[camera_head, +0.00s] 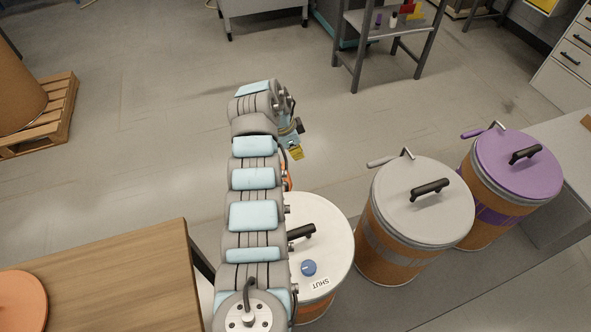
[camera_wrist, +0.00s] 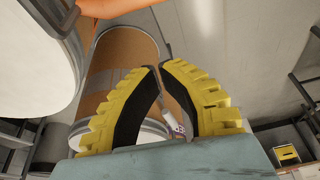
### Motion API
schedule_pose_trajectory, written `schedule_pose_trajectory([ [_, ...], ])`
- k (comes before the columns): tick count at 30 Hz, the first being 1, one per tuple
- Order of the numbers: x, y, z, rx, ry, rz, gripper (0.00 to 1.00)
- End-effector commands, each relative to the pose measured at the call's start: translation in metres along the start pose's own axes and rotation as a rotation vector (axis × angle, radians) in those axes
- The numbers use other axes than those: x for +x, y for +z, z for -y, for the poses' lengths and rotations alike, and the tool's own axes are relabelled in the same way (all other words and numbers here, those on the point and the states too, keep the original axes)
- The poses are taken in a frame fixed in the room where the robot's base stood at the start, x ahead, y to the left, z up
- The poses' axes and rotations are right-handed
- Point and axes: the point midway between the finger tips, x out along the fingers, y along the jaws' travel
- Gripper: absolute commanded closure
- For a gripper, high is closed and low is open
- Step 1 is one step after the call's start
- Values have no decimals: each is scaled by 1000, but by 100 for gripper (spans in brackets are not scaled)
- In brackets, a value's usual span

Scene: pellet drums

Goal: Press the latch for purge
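Three drums stand in a row in the head view. The nearest has a white lid (camera_head: 328,240) with a round blue button (camera_head: 309,268) and a "SHUT" label (camera_head: 321,283); my arm covers its left part. The middle drum has a pale grey lid (camera_head: 410,205) and a lever latch (camera_head: 391,159) at its far rim. The right drum has a purple lid (camera_head: 525,178) and a purple-tipped latch (camera_head: 484,132). No "purge" label is readable. My gripper (camera_head: 298,150) is beyond the white-lidded drum. In the wrist view its yellow fingers (camera_wrist: 161,70) are empty, with a narrow gap between their tips.
A wooden table (camera_head: 130,285) with an orange disc is at lower left. A shelf rack (camera_head: 385,28) stands at the back. A pallet (camera_head: 50,120) with a brown drum is at left. Clear floor lies between. In the wrist view, a banded drum (camera_wrist: 125,45) lies behind the fingers.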

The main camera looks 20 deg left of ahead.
Motion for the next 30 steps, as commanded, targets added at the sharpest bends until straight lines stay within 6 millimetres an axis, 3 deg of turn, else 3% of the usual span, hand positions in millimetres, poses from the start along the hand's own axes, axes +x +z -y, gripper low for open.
schedule_pose_trajectory([
  [10,7,0,1,-1,-2,-1,100],
  [22,53,0,-1,-2,2,1,100],
  [30,73,0,0,-1,0,1,100],
])
